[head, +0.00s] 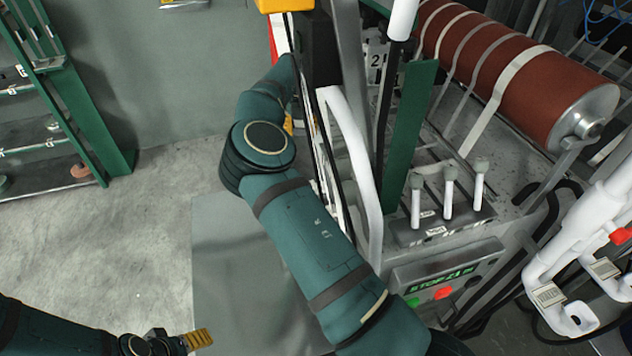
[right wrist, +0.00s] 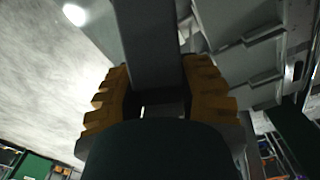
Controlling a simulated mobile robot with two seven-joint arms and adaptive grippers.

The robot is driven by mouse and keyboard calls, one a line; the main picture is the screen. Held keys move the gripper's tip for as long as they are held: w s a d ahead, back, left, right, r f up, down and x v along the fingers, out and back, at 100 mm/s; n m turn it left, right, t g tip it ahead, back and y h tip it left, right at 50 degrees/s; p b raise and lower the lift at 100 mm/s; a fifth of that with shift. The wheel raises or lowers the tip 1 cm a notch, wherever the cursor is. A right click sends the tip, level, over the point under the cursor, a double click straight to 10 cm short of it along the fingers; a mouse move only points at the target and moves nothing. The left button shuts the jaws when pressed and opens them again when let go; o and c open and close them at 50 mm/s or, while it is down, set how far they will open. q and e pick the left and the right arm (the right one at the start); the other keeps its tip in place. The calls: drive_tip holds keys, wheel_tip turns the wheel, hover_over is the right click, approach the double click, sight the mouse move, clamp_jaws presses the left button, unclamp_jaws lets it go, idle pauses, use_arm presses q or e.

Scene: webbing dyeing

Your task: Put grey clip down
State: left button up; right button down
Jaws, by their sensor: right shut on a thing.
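In the right wrist view, my right gripper (right wrist: 157,80) has its yellow ribbed fingers on either side of a dark grey flat piece, the grey clip (right wrist: 150,40). It is shut on this clip, which runs toward the top of the picture. In the head view my right arm reaches up behind the machine frame; only a bit of yellow of the right gripper (head: 288,125) shows, and the clip is hidden. My left gripper (head: 196,339) is at the lower left, over the floor, with yellow fingers seen edge-on. I cannot tell whether it is open.
The machine stands on the right, with a red-brown roller (head: 510,75) carrying pale webbing strips, several levers (head: 449,190) and a button panel (head: 445,285). A white curved guard (head: 352,145) is close to my right arm. A green rack (head: 95,115) stands at left; floor between is clear.

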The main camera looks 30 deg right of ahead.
drive_tip(key=shift+w+d, duration=0.15)
drive_tip(key=shift+w, duration=0.2)
wheel_tip(320, 180, down, 13)
drive_tip(key=b, duration=0.2)
drive_tip(key=shift+b, duration=0.4)
drive_tip(key=shift+f, duration=2.3)
drive_tip(key=c, duration=0.9)
unclamp_jaws()
drive_tip(key=shift+c, duration=0.2)
wheel_tip(320, 180, up, 12)
drive_tip(key=p, duration=0.1)
